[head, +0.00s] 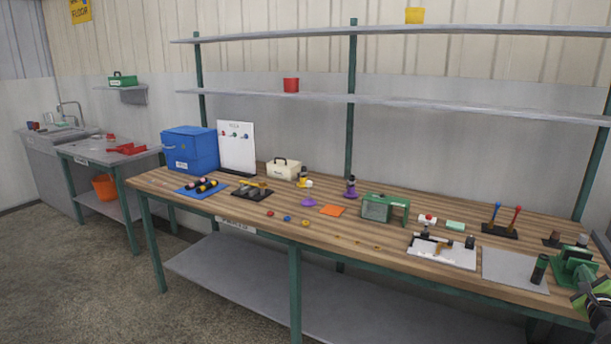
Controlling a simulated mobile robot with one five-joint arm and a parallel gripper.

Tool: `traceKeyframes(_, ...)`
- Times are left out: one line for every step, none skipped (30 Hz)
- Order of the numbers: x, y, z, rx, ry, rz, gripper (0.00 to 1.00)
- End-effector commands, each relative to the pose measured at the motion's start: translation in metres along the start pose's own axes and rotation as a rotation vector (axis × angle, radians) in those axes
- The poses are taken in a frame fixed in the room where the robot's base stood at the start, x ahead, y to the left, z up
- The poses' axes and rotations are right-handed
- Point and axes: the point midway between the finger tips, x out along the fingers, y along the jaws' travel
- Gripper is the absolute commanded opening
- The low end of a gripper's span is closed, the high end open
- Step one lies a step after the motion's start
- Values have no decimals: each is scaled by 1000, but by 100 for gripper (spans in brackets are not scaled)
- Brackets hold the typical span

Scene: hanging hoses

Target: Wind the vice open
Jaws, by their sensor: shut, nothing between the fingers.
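The green vice (575,266) stands at the front right end of the wooden workbench (390,258). My gripper (588,298) is at the lower right edge of the head view, cut off by the frame. It is shut and empty, close in front of the vice and overlapping its lower part in the picture. The vice's handle and screw are not clear from here. I cannot tell whether the gripper touches the vice.
A dark green cylinder (540,269) stands just left of the vice, by a grey plate (514,270). A white board (441,251) with parts lies further left. A stand with blue and red levers (500,230) is behind. Shelves run above the bench.

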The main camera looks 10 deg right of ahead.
Motion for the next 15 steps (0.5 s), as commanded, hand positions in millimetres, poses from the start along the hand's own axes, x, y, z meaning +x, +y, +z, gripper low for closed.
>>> traceKeyframes(0, 0, 0, 0, 0, 0, 0)
traceKeyframes(0, 0, 0, 0, 0, 0, 0)
traceKeyframes(0, 0, 0, 0, 0, 0, 0)
traceKeyframes(0, 0, -1, 0, 0, 0, 0)
traceKeyframes(0, 0, -1, 0, 0, 0, 0)
traceKeyframes(0, 1, -2, 0, 0, 0, 0)
traceKeyframes(0, 1, -2, 0, 0, 0, 0)
traceKeyframes(0, 1, -2, 0, 0, 0, 0)
traceKeyframes(0, 1, -3, 0, 1, 0, 0)
traceKeyframes(0, 1, -3, 0, 1, 0, 0)
traceKeyframes(0, 1, -3, 0, 1, 0, 0)
traceKeyframes(0, 1, -3, 0, 1, -1, 0)
traceKeyframes(0, 1, -3, 0, 1, -1, 0)
traceKeyframes(0, 1, -3, 0, 2, -1, 0)
traceKeyframes(0, 1, -3, 0, 2, -1, 0)
